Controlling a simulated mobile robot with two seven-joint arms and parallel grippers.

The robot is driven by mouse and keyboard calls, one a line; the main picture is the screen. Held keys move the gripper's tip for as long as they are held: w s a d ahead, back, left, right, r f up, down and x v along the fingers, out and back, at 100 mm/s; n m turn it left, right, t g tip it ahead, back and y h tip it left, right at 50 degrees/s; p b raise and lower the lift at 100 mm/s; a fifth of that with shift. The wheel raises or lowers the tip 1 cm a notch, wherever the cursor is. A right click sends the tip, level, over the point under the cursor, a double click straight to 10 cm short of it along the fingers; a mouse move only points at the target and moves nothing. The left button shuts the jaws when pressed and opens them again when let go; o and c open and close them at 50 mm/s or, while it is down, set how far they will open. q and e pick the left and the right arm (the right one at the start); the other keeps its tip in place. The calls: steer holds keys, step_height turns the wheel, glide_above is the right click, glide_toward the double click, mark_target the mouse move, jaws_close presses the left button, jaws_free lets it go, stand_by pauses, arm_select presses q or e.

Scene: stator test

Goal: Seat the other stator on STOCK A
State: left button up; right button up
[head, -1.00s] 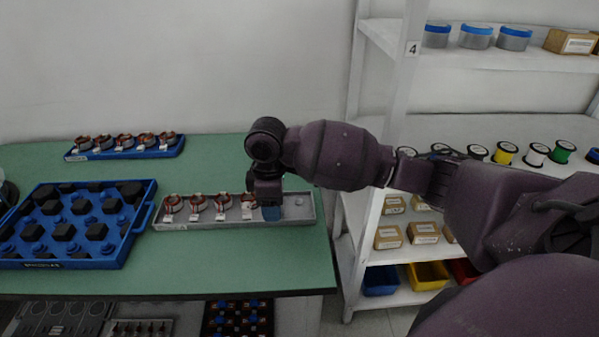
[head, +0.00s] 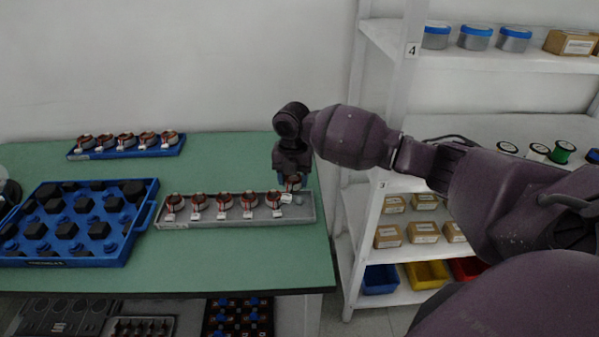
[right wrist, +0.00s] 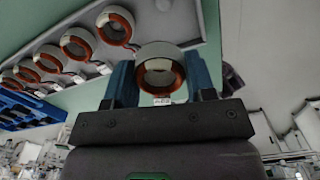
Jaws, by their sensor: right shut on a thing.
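My right gripper (head: 291,181) is shut on a copper-wound stator (head: 294,184), which also shows between the blue fingers in the right wrist view (right wrist: 160,50). It is held above the right end of a long grey tray (head: 240,221), apart from it. Several stators with white tags sit in a row on this tray; the rightmost seated one (head: 273,198) is just left of the gripper. A bare post (right wrist: 163,5) shows at the tray's right end in the right wrist view. I cannot read which holder is marked STOCK A. My left gripper is not in view.
A narrow blue tray (head: 127,153) at the back left holds several stators. A large blue crate (head: 100,254) with black and blue parts stands at the left. A white shelf (head: 408,252) with boxes, bins and spools is at the right. Green table (head: 230,262) is bare in front.

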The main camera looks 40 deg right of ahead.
mark_target(300, 199)
steer(key=shift+w+d+n, duration=0.35)
steer(key=shift+d+n, duration=0.5)
steer(key=shift+n, duration=0.25)
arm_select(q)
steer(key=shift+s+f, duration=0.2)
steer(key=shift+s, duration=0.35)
arm_select(e)
steer(key=shift+w+d+f+n, duration=0.2)
steer(key=shift+d+n, duration=0.3)
steer(key=shift+n, duration=0.3)
steer(key=shift+f+b, duration=0.35)
steer(key=shift+f, duration=0.25)
step_height(300, 199, down, 2)
steer(key=shift+b, duration=0.6)
steer(key=shift+f+b, duration=0.3)
steer(key=shift+f, duration=0.4)
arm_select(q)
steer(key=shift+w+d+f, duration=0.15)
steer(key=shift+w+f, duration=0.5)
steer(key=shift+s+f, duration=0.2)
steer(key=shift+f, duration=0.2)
arm_select(e)
steer(key=shift+f, duration=0.45)
